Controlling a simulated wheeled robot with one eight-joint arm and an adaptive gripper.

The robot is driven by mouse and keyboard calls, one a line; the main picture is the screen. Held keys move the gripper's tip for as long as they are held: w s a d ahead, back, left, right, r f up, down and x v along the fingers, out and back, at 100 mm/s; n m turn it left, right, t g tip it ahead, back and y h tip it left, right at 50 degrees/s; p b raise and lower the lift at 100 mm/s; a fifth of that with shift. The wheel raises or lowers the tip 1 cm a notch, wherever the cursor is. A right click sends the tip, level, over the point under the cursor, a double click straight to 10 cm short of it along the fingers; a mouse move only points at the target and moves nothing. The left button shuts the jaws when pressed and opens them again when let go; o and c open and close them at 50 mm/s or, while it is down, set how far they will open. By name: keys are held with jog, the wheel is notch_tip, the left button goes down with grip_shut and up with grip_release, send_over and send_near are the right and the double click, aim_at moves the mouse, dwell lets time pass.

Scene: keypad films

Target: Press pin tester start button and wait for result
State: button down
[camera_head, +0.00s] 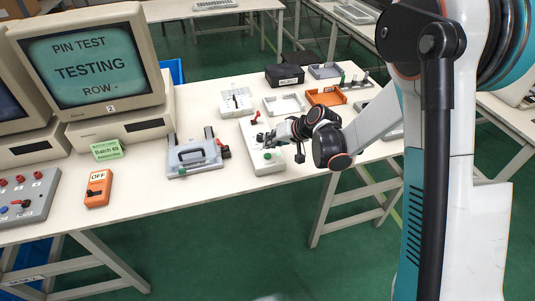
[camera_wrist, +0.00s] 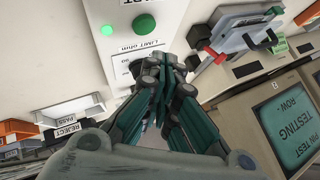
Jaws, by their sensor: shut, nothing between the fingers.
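The pin tester's monitor (camera_head: 84,60) reads "PIN TEST TESTING ROW -"; the same screen shows in the wrist view (camera_wrist: 292,125). A pale control box (camera_head: 262,176) lies on the bench under my gripper. In the wrist view its round green button (camera_wrist: 143,24) sits beside a partly cut-off label ending in "ART". A lit green lamp (camera_wrist: 106,30) is left of the button. My gripper (camera_wrist: 163,78) is shut and empty, its tips over the box below the button, near the "LIMIT ohm" label. It also shows in the head view (camera_head: 268,138). I cannot tell whether the tips touch the box.
A grey fixture (camera_head: 192,158) with a handle stands left of the box. An orange OFF switch box (camera_head: 98,188) and a button panel (camera_head: 28,197) are further left. A white tray (camera_head: 284,104) and an orange tray (camera_head: 326,96) lie behind my gripper.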

aim_at(270, 154)
jog(key=shift+r+p, duration=0.75)
jog(key=shift+r, duration=0.9)
jog(key=s+d+r+h, duration=0.3)
jog(key=s+d+r, duration=0.6)
jog(key=s+r, duration=0.45)
jog(key=s+d+r+h, duration=0.2)
jog(key=s+d, duration=0.3)
jog(key=s, duration=0.4)
jog(key=s+d+r+m+t+h, duration=0.1)
jog(key=s+d, duration=0.3)
jog(key=s, duration=0.5)
jog(key=shift+d+r+t+h, duration=0.35)
jog(key=shift+r+h, duration=0.15)
jog(key=shift+h, duration=0.1)
